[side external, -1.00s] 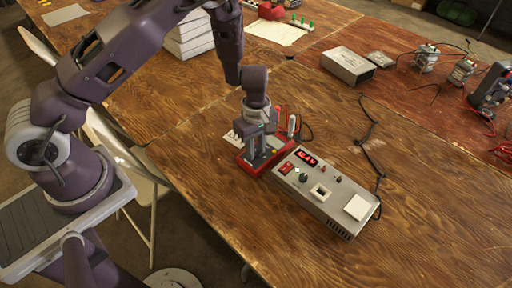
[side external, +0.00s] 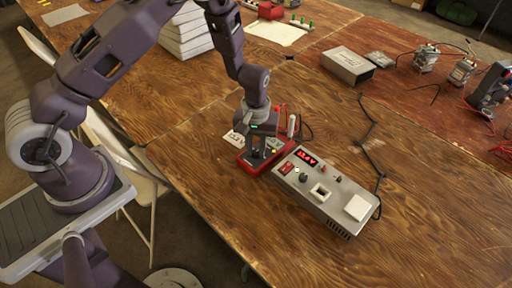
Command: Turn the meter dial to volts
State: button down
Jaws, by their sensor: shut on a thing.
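The meter (side external: 279,147) is a red-edged box with a dark face, lying on the wooden table left of a grey power unit. My gripper (side external: 259,151) points down over the meter's face, with its fingers shut at the dial. The dial itself is hidden between the fingers, so I cannot tell which mark it points at.
The grey power unit (side external: 330,190) with a lit red display, a knob and a white pad stands right of the meter. A black cable (side external: 368,135) runs behind it. A paper card (side external: 233,138) lies left of the meter. A grey box (side external: 347,65) stands farther back.

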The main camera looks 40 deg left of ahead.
aim_at(256, 152)
jog(key=shift+m, duration=0.5)
jog(key=c, duration=1.2)
grip_release()
notch_tip(256, 152, up, 7)
jog(key=shift+r, duration=0.1)
